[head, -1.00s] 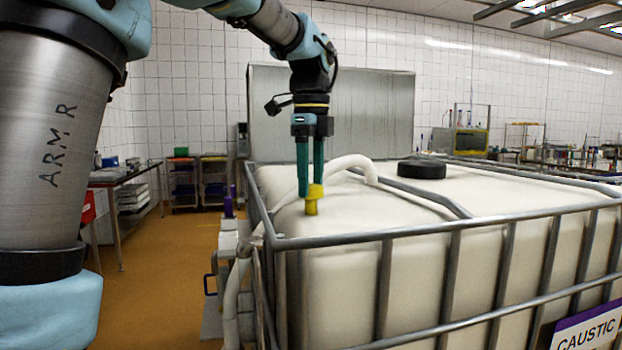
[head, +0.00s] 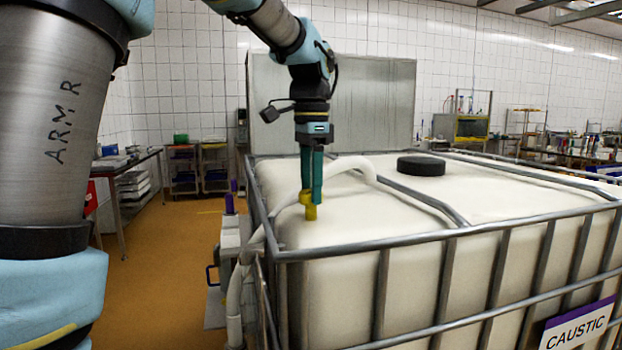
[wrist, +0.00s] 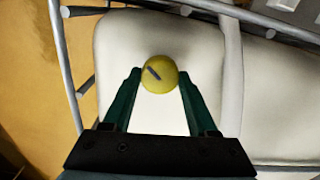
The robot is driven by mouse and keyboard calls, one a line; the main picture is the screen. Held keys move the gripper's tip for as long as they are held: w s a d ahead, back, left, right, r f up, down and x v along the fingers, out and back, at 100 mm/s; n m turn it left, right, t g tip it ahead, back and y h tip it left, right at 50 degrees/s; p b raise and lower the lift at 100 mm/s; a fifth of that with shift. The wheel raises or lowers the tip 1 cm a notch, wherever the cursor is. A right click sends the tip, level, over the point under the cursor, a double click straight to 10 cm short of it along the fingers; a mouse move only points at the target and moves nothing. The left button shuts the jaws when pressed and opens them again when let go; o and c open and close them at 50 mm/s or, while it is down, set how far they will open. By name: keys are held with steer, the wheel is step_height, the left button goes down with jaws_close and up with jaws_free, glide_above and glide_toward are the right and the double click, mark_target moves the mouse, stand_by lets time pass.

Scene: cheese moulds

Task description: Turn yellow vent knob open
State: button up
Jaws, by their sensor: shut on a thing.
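The yellow vent knob (head: 310,212) stands upright near the front left corner of the top of a white tank (head: 330,232). My gripper (head: 311,192) points straight down over it, with its green fingers around the knob's upper part. In the head view the two fingers now partly overlap. In the wrist view the knob (wrist: 160,76) is a round yellow disc with a short dark line slanting from upper left to lower right. My gripper (wrist: 160,80) is shut on it, one fingertip on each side. The fingers partly hide the knob in the head view.
A grey metal cage (head: 450,232) rims the tank. A pale hose (head: 345,164) curves over the tank top behind the knob. A black lid (head: 421,166) sits farther back right. A sign reading CAUSTIC (head: 578,325) hangs at the front right. Open floor (head: 165,260) lies left.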

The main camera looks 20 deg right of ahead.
mark_target(310, 192)
steer(key=n+p, duration=0.1)
steer(key=n, duration=0.3)
steer(key=shift+n+p, duration=0.65)
steer(key=shift+n, duration=1.15)
steer(key=o, duration=1.4)
steer(key=shift+c, duration=0.2)
steer(key=shift+r, duration=0.1)
step_height(310, 192, up, 11)
steer(key=b, duration=0.1)
steer(key=shift+f, duration=0.2)
steer(key=shift+s+a, duration=0.1)
